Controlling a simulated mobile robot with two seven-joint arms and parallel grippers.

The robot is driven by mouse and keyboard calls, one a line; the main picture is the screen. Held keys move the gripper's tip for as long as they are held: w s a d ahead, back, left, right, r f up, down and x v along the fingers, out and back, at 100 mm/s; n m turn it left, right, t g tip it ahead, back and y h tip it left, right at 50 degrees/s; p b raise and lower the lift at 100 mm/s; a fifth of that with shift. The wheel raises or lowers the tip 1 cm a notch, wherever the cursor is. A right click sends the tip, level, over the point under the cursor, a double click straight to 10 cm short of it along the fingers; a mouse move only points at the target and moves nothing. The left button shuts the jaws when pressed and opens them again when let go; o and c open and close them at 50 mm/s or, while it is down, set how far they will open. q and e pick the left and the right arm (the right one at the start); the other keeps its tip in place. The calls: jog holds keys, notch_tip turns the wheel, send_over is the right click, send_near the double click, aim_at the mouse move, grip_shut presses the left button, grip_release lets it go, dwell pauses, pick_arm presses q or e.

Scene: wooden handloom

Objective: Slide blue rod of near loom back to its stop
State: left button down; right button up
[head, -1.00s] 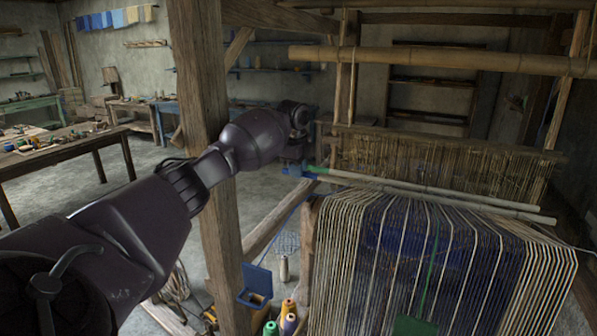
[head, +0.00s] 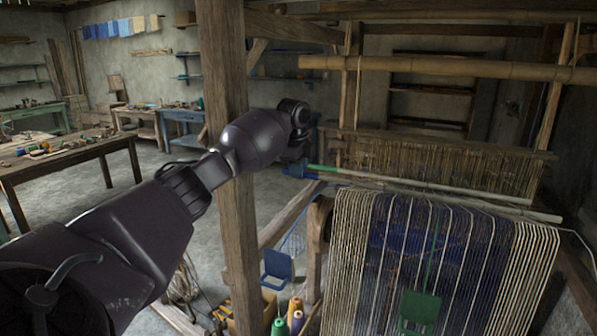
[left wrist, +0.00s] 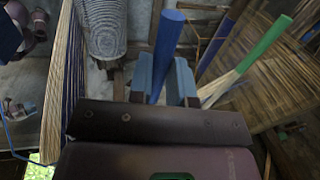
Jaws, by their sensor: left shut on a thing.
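The near loom stands at the right in the head view, its striped warp (head: 440,260) hanging toward me. My left gripper (head: 298,168) is at the loom's left side, beside the green end of a pale rod (head: 335,170). In the left wrist view, the blue rod (left wrist: 168,42) stands between the two blue-grey fingers of my left gripper (left wrist: 163,82), which is shut on it. The green-ended rod (left wrist: 262,48) is apart from it, to the right. The blue rod's lower end is hidden by the gripper body. The stop cannot be made out. My right gripper is not in view.
A wooden post (head: 228,170) stands close behind my left arm. A bamboo beam (head: 450,70) crosses above the loom. Thread cones (head: 296,318) and a blue holder (head: 277,268) are low at the loom's left. A worktable (head: 70,160) stands at the far left, with open floor between.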

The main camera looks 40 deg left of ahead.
pick_arm(q)
jog(key=shift+f, duration=0.1)
jog(key=c, duration=1.3)
grip_release()
jog(key=shift+s, duration=0.1)
jog(key=shift+c, duration=0.2)
jog(key=shift+o, duration=1.4)
jog(key=shift+s+r, duration=0.2)
jog(key=shift+w+f, duration=0.1)
jog(key=shift+w, duration=0.05)
notch_tip(320, 180, up, 11)
jog(key=s+b, duration=0.1)
jog(key=s, duration=0.1)
jog(key=shift+d+f, duration=0.15)
jog(key=shift+d, duration=0.2)
